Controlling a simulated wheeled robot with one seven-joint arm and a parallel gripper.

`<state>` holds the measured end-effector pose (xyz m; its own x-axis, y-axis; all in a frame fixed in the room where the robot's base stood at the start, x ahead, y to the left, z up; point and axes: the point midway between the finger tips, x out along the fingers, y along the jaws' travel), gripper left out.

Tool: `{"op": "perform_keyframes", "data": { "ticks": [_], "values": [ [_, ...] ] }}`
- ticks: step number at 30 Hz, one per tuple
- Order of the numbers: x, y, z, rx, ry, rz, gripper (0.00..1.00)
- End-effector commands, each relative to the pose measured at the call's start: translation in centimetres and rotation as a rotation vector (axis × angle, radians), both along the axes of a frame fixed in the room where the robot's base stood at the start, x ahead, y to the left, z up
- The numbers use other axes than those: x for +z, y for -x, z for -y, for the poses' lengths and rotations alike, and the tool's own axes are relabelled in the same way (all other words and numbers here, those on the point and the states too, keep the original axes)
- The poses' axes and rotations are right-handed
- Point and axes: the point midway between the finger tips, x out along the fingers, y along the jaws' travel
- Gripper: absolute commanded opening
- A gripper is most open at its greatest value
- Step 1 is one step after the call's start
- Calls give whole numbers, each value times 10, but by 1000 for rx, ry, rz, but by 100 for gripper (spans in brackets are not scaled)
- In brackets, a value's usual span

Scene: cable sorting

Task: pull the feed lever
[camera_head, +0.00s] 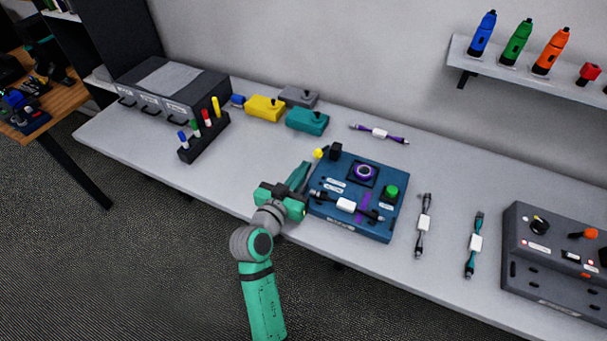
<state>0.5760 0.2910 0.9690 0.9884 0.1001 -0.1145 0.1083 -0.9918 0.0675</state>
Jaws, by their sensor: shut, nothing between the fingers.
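A blue machine box (352,230) stands on the table at centre. On its back left corner is a small black block (335,152) with a yellow knob (319,153) at its left, which looks like the feed lever's end. The lever's shaft is too small to make out. A cable with a white tag (346,205) lies across the box's front, below a purple ring (365,172) and a green button (391,193). My gripper (303,171) is shut and empty at the box's left side, its tips just below and left of the yellow knob. Whether they touch it I cannot tell.
A purple cable (379,133) lies behind the box; a grey cable (424,225) and a teal cable (474,245) lie right of it. A grey machine (560,257) stands far right. Yellow (265,108) and teal (307,121) boxes and a marker rack (204,138) stand left.

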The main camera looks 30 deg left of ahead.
Motion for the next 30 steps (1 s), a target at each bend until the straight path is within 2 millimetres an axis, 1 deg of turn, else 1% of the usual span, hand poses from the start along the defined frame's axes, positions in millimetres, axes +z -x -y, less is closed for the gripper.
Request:
{"op": "perform_keyframes", "data": {
  "ticks": [1,6,9,13,15,19,23,30],
  "values": [
    [-9,13,2,1,5,-9,0],
    [-14,48,6,1,3,-3,0],
    [-18,67,4,7,3,-2,0],
    [-21,84,4,11,2,-1,0],
    [-22,90,4,11,3,1,0],
    [-22,96,4,11,0,2,0],
    [-22,97,4,11,0,2,0],
    [-22,93,10,-1,0,3,0]
  ]
}}
